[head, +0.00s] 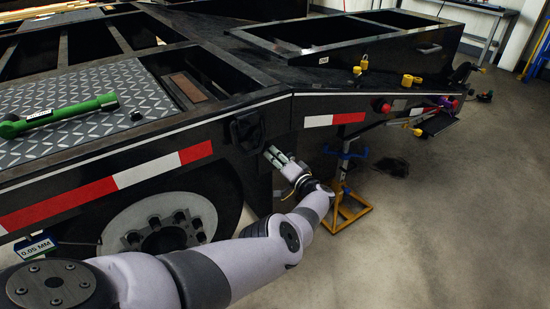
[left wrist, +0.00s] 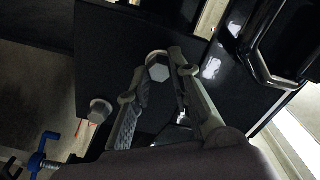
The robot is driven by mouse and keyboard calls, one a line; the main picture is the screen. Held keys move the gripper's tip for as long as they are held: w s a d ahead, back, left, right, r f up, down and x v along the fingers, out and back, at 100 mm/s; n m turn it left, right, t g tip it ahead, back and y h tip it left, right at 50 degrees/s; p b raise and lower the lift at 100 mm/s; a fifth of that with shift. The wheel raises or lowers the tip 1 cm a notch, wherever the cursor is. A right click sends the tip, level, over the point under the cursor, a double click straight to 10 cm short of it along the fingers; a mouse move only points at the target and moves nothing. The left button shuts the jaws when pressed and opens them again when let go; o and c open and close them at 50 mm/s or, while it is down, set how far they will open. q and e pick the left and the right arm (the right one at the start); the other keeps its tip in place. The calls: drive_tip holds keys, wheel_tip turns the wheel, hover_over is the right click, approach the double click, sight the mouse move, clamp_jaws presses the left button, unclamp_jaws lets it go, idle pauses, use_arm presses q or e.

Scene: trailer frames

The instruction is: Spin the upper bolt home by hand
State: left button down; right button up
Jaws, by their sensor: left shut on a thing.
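My left gripper (head: 277,156) reaches the dark frame plate beside the trailer's wheel; the bolts cannot be made out in the head view. In the left wrist view the left gripper (left wrist: 152,72) has its two ridged fingers on either side of a grey hex bolt head (left wrist: 158,68), shut on it near the fingertips. A second hex bolt (left wrist: 100,109) stands out from the same black plate (left wrist: 100,65), to the left of the fingers and apart from them. How deep either bolt sits is hard to tell. My right gripper is in neither view.
A yellow-footed jack stand (head: 347,208) with a blue handle stands right of my arm. The wheel (head: 160,222) is close behind my forearm. A green tool (head: 60,115) lies on the tread-plate deck. The floor (head: 440,220) at right is mostly clear.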

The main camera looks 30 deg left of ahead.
use_arm(q)
drive_tip(key=shift+d+f, duration=0.25)
drive_tip(key=shift+f, duration=0.1)
drive_tip(key=c, duration=1.9)
unclamp_jaws()
drive_tip(key=o, duration=0.3)
drive_tip(key=shift+r, duration=0.15)
drive_tip(key=shift+o, duration=0.8)
drive_tip(key=shift+a+r, duration=0.1)
